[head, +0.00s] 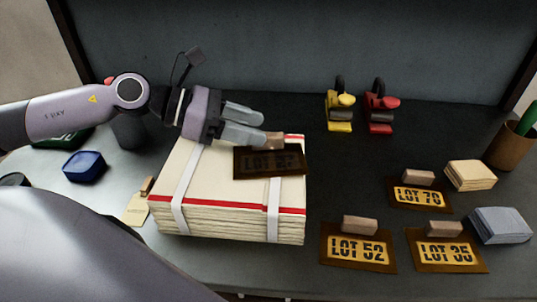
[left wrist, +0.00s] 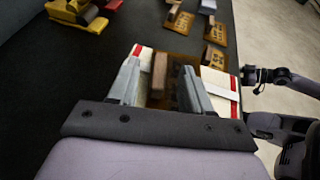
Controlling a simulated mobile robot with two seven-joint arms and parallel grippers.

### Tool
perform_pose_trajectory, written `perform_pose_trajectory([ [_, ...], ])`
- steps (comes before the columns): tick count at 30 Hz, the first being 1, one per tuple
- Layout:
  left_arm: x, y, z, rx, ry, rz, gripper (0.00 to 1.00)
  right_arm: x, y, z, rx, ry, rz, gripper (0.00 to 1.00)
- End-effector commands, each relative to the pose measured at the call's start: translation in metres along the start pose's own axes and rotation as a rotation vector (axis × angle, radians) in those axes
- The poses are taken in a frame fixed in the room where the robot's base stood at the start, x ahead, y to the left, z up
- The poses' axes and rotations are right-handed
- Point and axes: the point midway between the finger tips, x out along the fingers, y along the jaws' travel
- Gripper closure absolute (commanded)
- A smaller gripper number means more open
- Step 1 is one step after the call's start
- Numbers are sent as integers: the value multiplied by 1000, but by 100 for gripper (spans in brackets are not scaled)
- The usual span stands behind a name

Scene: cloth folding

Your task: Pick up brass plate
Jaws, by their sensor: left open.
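The dark brass stencil plate (head: 270,164), its lettering starting "LOT" and the rest hard to read, lies on top of a strapped stack of cream cloth (head: 225,200) near its right end. A wooden block handle (head: 273,141) stands on the plate. My left gripper (head: 262,128) is open above the far right part of the stack, its fingertips close to the handle. In the left wrist view, the handle (left wrist: 159,74) shows between the two spread fingers, nearer the left one. Contact with either finger cannot be told.
Yellow (head: 340,112) and red (head: 379,110) devices stand at the back. A blue box (head: 84,167) is left. The dark table right of the stack has free room.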

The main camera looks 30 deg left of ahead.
Motion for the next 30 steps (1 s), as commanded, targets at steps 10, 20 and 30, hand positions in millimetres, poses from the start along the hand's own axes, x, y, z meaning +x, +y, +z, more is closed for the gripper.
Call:
perform_pose_trajectory([
  [10,23,-1,2,0,-7,-2,51,-7,1,-10,-6,5,4,40],
  [20,50,-1,-2,0,-2,-1,51,-9,2,-8,0,2,13,40],
  [30,51,-1,-3,0,0,0,67,-10,2,-6,4,-2,14,40],
])
